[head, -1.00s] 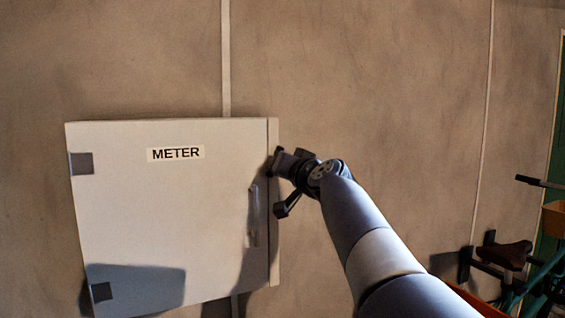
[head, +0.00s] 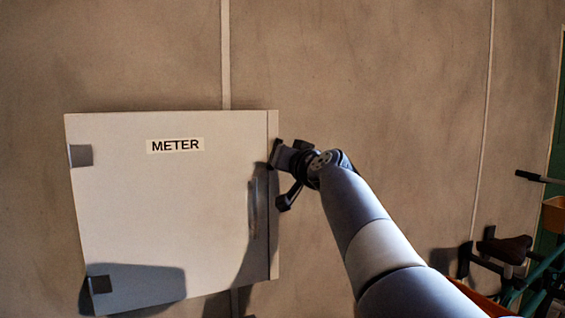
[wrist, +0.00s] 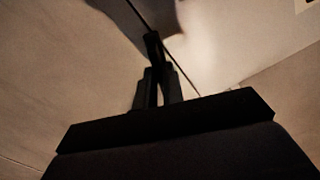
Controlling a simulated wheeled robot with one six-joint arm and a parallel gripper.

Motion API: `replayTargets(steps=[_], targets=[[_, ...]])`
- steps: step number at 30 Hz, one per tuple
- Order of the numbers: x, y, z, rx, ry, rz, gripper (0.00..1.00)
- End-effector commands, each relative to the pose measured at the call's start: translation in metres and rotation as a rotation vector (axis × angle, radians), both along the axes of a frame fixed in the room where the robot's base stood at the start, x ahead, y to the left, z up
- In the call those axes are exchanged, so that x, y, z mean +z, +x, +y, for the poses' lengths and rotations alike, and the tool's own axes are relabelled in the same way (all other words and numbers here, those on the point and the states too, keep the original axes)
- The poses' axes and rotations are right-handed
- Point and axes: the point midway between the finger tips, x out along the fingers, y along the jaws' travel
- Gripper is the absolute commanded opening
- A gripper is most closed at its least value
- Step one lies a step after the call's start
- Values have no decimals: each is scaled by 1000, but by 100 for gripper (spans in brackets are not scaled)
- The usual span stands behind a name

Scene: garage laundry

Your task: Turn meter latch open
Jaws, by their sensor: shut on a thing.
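The meter box (head: 130,220) is a pale cabinet on the wall in the head view, with a METER label and its door closed. A slim upright handle (head: 253,208) shows near the door's right side, partly in shadow. My gripper (head: 274,154) is at the cabinet's right edge, above and right of that handle. In the wrist view my gripper's fingers (wrist: 158,82) are close together on a thin dark piece (wrist: 152,44), which appears to be the meter latch. The gripper hides most of the latch in the head view, so its angle cannot be told.
The plain wall (head: 400,100) around the cabinet is clear. Grey hinges (head: 80,155) sit on the door's left side. At the lower right are a brown saddle-like thing (head: 505,249), green tubing and an orange bin (head: 555,217).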

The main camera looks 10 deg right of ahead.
Motion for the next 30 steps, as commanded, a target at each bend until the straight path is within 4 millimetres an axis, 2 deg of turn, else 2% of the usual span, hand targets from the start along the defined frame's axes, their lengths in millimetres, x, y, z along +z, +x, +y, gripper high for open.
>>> replayTargets(steps=[1, 12, 25, 26, 30], targets=[[-6, 0, 0, 0, -36, -11, 0], [-3, 0, 0, -1, -325, -68, 0], [0, 0, 0, -1, -366, -75, 0], [0, 0, 0, -1, -366, -75, 12], [0, 0, 0, -1, -365, -74, 23]])
